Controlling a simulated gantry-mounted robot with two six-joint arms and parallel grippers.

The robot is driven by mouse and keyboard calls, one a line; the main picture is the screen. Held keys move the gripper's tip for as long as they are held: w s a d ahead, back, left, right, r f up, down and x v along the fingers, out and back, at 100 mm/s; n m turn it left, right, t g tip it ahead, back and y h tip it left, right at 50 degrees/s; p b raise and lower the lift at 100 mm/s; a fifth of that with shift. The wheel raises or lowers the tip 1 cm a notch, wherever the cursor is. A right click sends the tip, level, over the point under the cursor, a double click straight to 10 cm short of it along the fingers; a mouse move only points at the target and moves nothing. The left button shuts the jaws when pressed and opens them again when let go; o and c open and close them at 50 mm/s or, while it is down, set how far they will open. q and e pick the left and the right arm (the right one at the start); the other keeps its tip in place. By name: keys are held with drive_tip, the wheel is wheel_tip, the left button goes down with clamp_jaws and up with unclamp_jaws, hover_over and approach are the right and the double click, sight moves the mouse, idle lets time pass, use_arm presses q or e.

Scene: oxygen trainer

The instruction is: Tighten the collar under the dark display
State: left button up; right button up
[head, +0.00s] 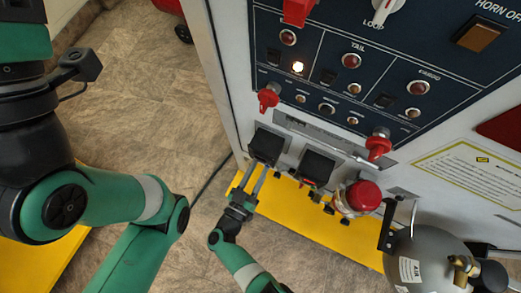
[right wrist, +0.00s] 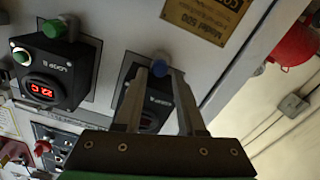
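In the head view, a dark-faced box (head: 266,145) sits low on the panel, left of a second box (head: 316,166) that shows some red. In the right wrist view, the dark-display box (right wrist: 134,97) is partly hidden behind my gripper. My right gripper (head: 262,170) reaches up to the left box. Gaps seem to show beside the collar; contact is unclear. My left arm is at left; its gripper is out of view.
In the right wrist view, the neighbouring box (right wrist: 55,65) has a lit red display and a green collar (right wrist: 58,28). In the head view, a red knob (head: 363,195) and a grey cylinder (head: 430,262) stand to the right. A yellow base ledge (head: 290,213) runs below.

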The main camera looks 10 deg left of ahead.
drive_tip(key=shift+x, duration=0.75)
clamp_jaws()
drive_tip(key=m+b, duration=0.1)
drive_tip(key=m, duration=0.4)
drive_tip(key=shift+s+d+m, duration=0.1)
drive_tip(key=shift+m, duration=0.2)
unclamp_jaws()
